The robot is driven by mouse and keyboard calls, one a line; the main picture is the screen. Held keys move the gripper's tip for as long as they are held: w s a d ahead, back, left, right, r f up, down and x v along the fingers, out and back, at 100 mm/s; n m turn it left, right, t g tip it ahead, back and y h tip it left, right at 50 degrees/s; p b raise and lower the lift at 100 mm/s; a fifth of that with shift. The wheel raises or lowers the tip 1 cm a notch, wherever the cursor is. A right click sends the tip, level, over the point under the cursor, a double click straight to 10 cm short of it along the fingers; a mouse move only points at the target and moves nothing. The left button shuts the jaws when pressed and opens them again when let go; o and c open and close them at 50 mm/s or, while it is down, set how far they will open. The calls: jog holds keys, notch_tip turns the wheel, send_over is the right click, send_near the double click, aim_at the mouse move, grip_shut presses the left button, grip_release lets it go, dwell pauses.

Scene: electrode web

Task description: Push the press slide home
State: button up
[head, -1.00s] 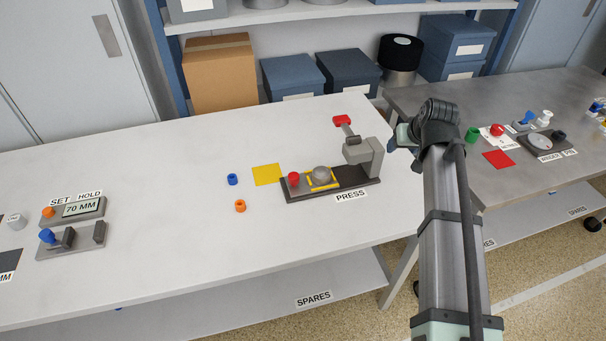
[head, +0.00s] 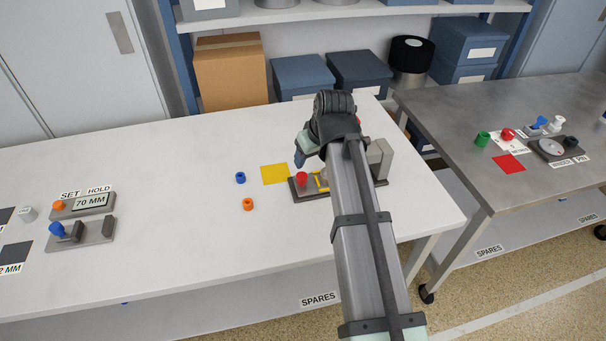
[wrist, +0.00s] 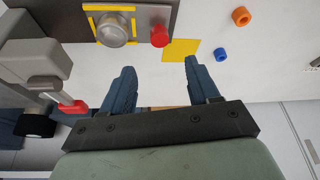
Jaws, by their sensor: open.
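The press (head: 380,158) stands on the white table, its dark base partly hidden behind my arm. A red knob (head: 302,178) stands at the base's left end; the wrist view shows it too (wrist: 159,36). Beside it there, a grey domed piece (wrist: 113,29) sits within yellow edge markings (wrist: 95,9). A red-ended lever (wrist: 73,107) shows at the wrist view's left. My gripper (wrist: 159,66) is open and empty, its two blue fingers apart, with the red knob beyond their tips. In the head view only one finger (head: 300,155) shows, above the press's back left.
A yellow square (head: 274,174), a blue ring (head: 240,177) and an orange ring (head: 248,204) lie left of the press. A gauge unit reading 70 MM (head: 90,203) stands far left. Boxes line the shelf behind. A grey table is at right.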

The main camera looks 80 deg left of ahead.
aim_at(302, 176)
jog(key=x, duration=1.1)
jog(key=shift+a+f, duration=0.1)
jog(key=shift+f, duration=0.3)
jog(key=shift+c, duration=0.2)
grip_shut()
